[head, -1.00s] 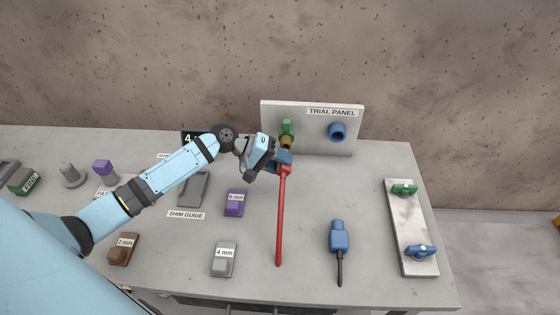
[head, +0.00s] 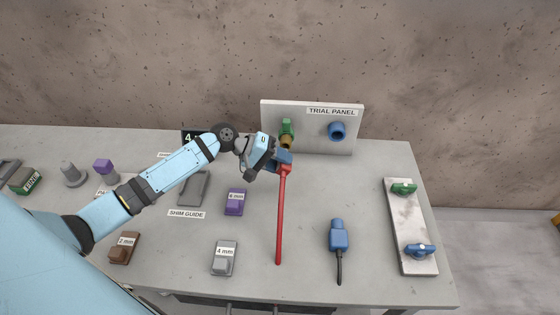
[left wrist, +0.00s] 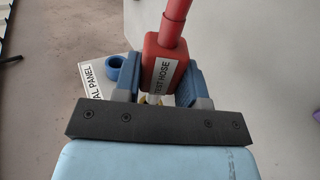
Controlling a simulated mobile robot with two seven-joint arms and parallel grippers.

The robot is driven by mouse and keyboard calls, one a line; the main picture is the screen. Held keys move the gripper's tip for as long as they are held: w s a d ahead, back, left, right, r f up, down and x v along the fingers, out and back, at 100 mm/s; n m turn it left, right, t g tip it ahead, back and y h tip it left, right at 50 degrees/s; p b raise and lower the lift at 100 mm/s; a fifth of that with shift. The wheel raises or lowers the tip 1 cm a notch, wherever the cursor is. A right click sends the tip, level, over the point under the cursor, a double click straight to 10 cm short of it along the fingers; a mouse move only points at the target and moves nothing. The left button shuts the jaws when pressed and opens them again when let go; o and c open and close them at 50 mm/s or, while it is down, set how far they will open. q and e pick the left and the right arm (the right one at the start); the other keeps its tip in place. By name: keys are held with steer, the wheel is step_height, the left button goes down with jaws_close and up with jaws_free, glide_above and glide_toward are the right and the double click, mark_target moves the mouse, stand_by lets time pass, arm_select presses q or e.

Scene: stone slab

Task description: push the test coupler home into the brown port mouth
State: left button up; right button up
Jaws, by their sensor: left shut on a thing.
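The test coupler is a red block (head: 286,169) labelled TEST HOSE, with a red hose hanging down toward the table front. It also shows in the left wrist view (left wrist: 163,62). My left gripper (head: 284,158) is shut on it, a blue finger on each side. The brown port mouth (head: 286,142) sits under a green fitting on the white trial panel (head: 312,145). The gripper and coupler are just in front of and below that mouth. My right gripper is not in view.
A blue port (head: 337,131) is to the right on the panel. A blue coupler (head: 339,238) lies at front right, beside a plate (head: 411,228) with green and blue handles. Shim blocks, including a purple one (head: 235,202) and a grey one (head: 224,258), stand left of the hose.

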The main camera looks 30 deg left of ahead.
arm_select(q)
steer(key=shift+w+a+b, duration=0.2)
steer(key=shift+w+a, duration=0.1)
steer(key=shift+w, duration=0.3)
steer(key=shift+w+a+b, duration=0.15)
steer(key=shift+w+a, duration=0.1)
steer(key=shift+w, duration=0.35)
steer(key=shift+w+a+b, duration=0.2)
steer(key=shift+w+a, duration=0.1)
steer(key=shift+w, duration=0.3)
steer(key=o, duration=1.1)
steer(key=shift+a, duration=0.1)
steer(key=b+v, duration=0.1)
steer(key=v, duration=1.2)
steer(key=shift+s+a+r+b, duration=0.15)
steer(key=shift+a+r+b, duration=0.1)
steer(key=shift+b, duration=0.05)
